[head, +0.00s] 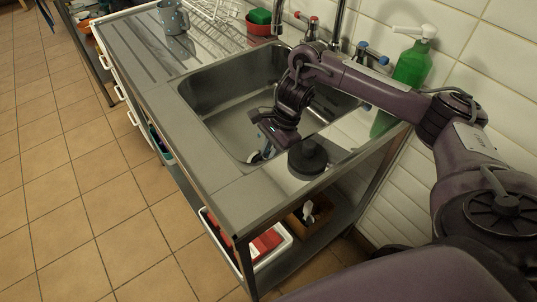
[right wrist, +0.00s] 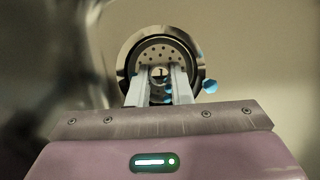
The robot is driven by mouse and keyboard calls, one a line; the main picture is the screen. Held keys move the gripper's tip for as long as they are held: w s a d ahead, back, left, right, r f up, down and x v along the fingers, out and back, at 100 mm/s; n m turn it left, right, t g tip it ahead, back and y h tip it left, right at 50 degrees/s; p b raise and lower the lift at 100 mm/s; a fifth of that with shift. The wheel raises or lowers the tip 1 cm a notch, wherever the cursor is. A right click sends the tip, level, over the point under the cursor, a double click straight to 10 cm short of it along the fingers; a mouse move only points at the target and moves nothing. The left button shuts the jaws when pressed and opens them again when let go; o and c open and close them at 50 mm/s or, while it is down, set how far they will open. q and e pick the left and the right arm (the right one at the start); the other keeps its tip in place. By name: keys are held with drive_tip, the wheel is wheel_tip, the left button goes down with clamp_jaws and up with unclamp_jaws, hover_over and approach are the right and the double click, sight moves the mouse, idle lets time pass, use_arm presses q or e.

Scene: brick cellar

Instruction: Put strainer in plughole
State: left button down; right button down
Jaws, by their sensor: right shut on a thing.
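The strainer (right wrist: 158,52) is a round metal disc with small holes and a shiny rim. It shows beyond my right fingertips (right wrist: 161,72) in the right wrist view, with a small knob between them. My right gripper (head: 264,148) is shut on the strainer and points down into the steel sink (head: 225,115), low near its front corner. In the head view only a small part of the strainer (head: 255,158) shows below the fingers. I cannot make out the plughole apart from the strainer, nor whether the two touch. My left gripper is in neither view.
A black round object (head: 307,160) stands on the counter right of the sink. A green bottle (head: 411,65) and taps (head: 370,52) are along the tiled wall.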

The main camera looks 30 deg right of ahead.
drive_tip(key=shift+f, duration=0.1)
drive_tip(key=c, duration=1.7)
unclamp_jaws()
drive_tip(key=shift+c, duration=0.2)
drive_tip(key=o, duration=0.4)
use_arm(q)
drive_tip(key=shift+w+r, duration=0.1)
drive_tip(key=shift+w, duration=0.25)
use_arm(e)
drive_tip(key=shift+o, duration=0.2)
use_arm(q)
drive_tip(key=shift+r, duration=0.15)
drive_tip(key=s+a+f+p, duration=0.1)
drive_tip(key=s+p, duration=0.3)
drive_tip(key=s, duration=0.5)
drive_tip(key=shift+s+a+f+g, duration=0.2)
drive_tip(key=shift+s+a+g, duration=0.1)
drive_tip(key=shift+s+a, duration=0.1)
use_arm(e)
drive_tip(key=v, duration=1.2)
use_arm(q)
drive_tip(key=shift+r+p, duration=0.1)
drive_tip(key=shift+p, duration=0.2)
use_arm(e)
drive_tip(key=shift+d, duration=0.1)
